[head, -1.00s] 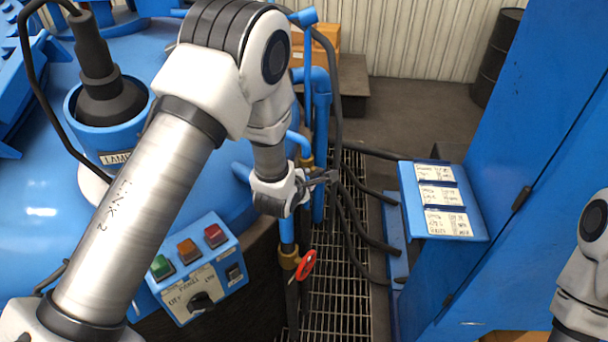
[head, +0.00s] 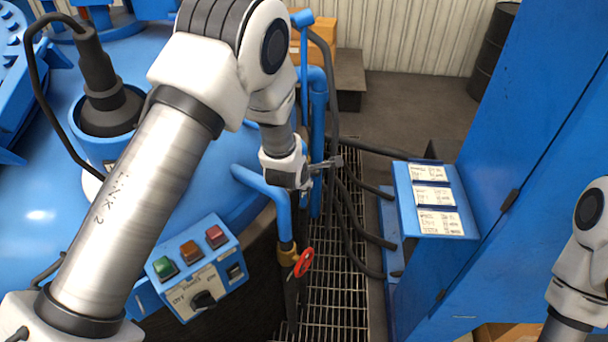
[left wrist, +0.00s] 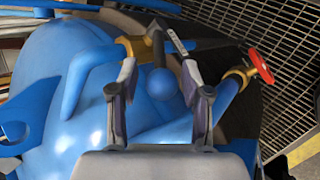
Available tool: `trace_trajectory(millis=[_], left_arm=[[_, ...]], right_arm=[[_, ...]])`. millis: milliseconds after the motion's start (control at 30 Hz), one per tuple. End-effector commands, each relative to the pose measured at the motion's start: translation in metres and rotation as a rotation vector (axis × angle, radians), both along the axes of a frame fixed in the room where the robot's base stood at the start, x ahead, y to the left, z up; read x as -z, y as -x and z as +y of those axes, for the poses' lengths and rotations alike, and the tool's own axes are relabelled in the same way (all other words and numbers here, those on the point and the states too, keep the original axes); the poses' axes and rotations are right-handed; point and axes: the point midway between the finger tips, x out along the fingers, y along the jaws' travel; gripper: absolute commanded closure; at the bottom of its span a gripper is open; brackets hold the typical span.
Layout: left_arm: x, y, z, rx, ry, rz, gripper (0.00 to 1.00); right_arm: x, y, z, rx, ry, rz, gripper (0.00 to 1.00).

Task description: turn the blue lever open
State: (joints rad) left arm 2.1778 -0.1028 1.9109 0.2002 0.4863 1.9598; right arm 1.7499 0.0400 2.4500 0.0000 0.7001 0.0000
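In the left wrist view, a blue ball knob (left wrist: 161,84) on a dark rod appears between the two fingers of my left gripper (left wrist: 158,66); I take it for the blue lever's end. The fingers are apart, with visible gaps on both sides of the knob. The rod runs up to a brass fitting (left wrist: 135,46) on the blue pipe. In the head view my left gripper (head: 328,164) is above the floor grating, beside the blue pipes. The lever cannot be made out there. My right arm shows at the right edge, but its gripper is out of view.
A red handwheel (head: 304,262) sits on a pipe below the left gripper. A control box (head: 197,268) with coloured buttons is at the lower left. Black hoses (head: 366,215) hang beside the gripper. A blue cabinet (head: 515,190) with a label shelf (head: 436,232) stands at right.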

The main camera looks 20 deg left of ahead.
Motion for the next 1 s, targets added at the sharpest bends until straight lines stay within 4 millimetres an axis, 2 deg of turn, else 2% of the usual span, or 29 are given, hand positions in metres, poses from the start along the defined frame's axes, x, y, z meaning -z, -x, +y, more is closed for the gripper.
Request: trace_trajectory(millis=[367, 467, 800, 1000], left_arm=[[-0.003, 0.004, -0.001, 0.001, -0.001, 0.002, 0.43], [-0.015, 0.015, -0.002, 0.001, -0.001, 0.002, 0.43], [-0.075, 0.070, -0.008, 0.001, -0.002, 0.001, 0.43], [-0.087, 0.082, -0.009, 0.000, 0.000, 0.002, 0.43]], right_arm=[[0.000, 0.000, 0.000, 0.000, 0.000, 0.000, 0.60], [0.000, 0.000, 0.000, 0.000, 0.000, 0.000, 0.60], [0.000, 0.000, 0.000, 0.000, 0.000, 0.000, 0.60], [0.000, 0.000, 0.000, 0.000, 0.000, 0.000, 0.60]])
